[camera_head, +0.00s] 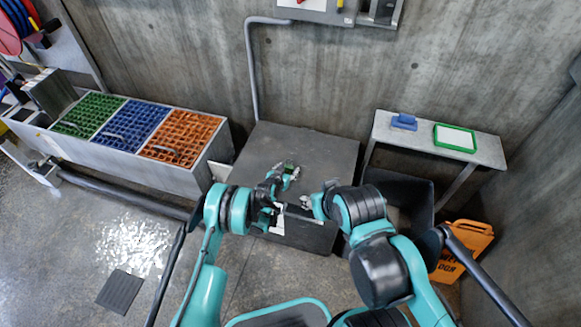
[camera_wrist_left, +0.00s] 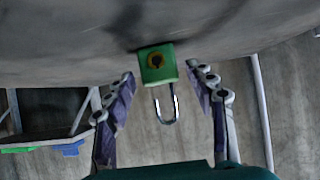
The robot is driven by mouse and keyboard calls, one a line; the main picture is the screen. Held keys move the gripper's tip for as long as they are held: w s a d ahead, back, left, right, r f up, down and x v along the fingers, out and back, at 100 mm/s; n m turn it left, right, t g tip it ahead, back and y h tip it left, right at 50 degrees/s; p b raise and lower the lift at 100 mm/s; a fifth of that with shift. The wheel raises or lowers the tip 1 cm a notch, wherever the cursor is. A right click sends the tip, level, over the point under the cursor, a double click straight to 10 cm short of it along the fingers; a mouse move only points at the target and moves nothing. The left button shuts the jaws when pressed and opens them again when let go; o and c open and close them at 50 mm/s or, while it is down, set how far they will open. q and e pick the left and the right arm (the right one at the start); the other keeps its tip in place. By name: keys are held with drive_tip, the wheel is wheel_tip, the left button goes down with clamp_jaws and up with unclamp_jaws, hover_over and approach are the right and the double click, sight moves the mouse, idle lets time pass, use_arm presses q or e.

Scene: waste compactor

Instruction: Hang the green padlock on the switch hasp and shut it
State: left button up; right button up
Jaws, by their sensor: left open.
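The green padlock (camera_wrist_left: 157,68) with a dark round mark on its face is in the left wrist view, its metal shackle (camera_wrist_left: 167,105) pointing down in the picture. I cannot tell whether the shackle is open. My left gripper (camera_wrist_left: 165,88) is open, with one finger on each side of the padlock and gaps between. In the head view the left gripper (camera_head: 287,174) is over the dark grey box top (camera_head: 315,150), with the small green padlock (camera_head: 289,167) at its tips. My right gripper (camera_head: 305,201) is near the box's front edge; its jaws are unclear. No hasp can be made out.
A grey wall box (camera_head: 312,8) with a red part is cut off at the top. A bin unit with green, blue and orange grids (camera_head: 175,140) stands left. At right are a shelf (camera_head: 485,148) with a green-framed board and blue item, and an orange sign (camera_head: 463,248).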

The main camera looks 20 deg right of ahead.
use_arm(q)
drive_tip(key=c, duration=1)
drive_tip(key=shift+o, duration=0.2)
drive_tip(key=shift+r, duration=0.15)
drive_tip(key=shift+r+p, duration=0.95)
drive_tip(key=shift+r, duration=1.4)
